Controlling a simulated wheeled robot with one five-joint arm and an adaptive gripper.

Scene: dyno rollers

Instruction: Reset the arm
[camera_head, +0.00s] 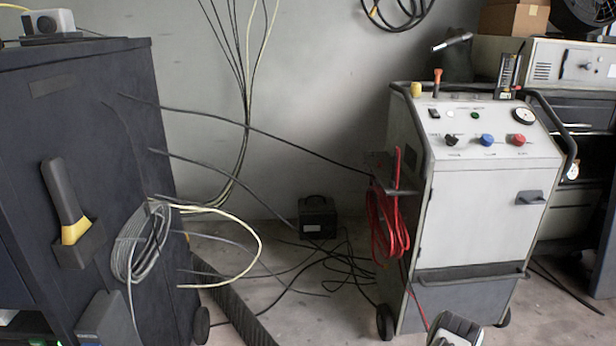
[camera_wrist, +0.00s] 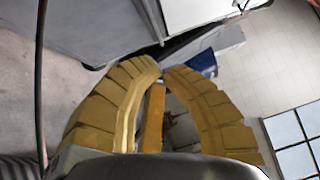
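My gripper (camera_wrist: 162,72) shows in the wrist view with two yellow, segmented fingers. They curve inward and their tips meet, or very nearly so, with nothing visible held at the tips. An orange-yellow strip (camera_wrist: 153,118) shows in the gap between the fingers; I cannot tell what it belongs to. In the head view only a small grey and black part of my arm (camera_head: 455,330) shows at the bottom edge, in front of the white machine's lower part. The gripper's fingers are not visible there.
A white wheeled machine (camera_head: 485,205) with knobs stands right of centre, a red cable (camera_head: 390,225) hanging on its left side. A dark cabinet (camera_head: 90,120) with coiled grey cable (camera_head: 140,245) stands at left. Loose cables and a small black box (camera_head: 318,217) lie on the floor between them.

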